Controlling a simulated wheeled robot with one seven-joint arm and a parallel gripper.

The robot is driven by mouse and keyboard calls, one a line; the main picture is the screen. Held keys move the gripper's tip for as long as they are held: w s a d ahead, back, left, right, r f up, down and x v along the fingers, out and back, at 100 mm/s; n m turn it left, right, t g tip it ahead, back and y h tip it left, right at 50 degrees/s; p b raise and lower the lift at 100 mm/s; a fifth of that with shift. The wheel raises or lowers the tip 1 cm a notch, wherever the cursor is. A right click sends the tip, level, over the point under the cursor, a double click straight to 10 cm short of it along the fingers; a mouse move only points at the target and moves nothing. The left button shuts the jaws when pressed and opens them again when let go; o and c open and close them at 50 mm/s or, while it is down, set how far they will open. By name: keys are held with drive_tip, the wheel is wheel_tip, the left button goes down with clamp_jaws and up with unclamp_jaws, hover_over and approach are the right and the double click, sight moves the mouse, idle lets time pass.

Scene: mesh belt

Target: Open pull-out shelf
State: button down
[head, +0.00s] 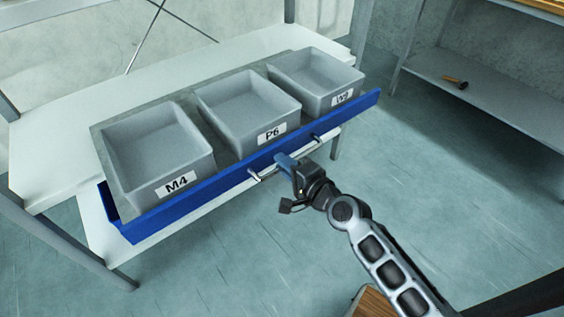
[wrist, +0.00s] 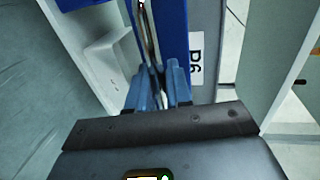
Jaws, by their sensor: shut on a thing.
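The pull-out shelf is a grey tray with a blue front edge (head: 215,190), set in a white table frame. It stands out from the frame toward me. A silver bar handle (head: 268,174) runs along the middle of the blue front; it also shows in the wrist view (wrist: 148,35). My gripper (head: 284,162) is at the handle, with its blue fingers (wrist: 158,85) shut on the bar. The fingers hide part of the bar.
Three grey bins labelled M4 (head: 160,155), P6 (head: 245,115) and W9 (head: 318,85) stand on the shelf. At the right, another shelf unit (head: 490,90) holds a small hammer-like tool (head: 455,81). The floor (head: 400,170) between is clear.

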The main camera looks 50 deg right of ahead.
drive_tip(key=c, duration=1.2)
unclamp_jaws()
drive_tip(key=shift+s, duration=0.1)
drive_tip(key=shift+b+v, duration=0.45)
drive_tip(key=shift+v, duration=3.35)
drive_tip(key=shift+a, duration=0.1)
drive_tip(key=s+a+r+n+y+p, duration=0.1)
drive_tip(key=s+a+r+n, duration=0.4)
drive_tip(key=s+n, duration=0.1)
drive_tip(key=s+a+r+n+y+p, duration=0.1)
drive_tip(key=s+a+r+n+p, duration=0.1)
drive_tip(key=s+a+r+n, duration=0.3)
drive_tip(key=s+a+r+n+y+p, duration=0.2)
drive_tip(key=s+a+r+n, duration=0.3)
drive_tip(key=s+n, duration=0.4)
drive_tip(key=shift+s+a+r+n, duration=0.2)
drive_tip(key=shift+a+r+n, duration=0.2)
drive_tip(key=shift+r+n, duration=0.3)
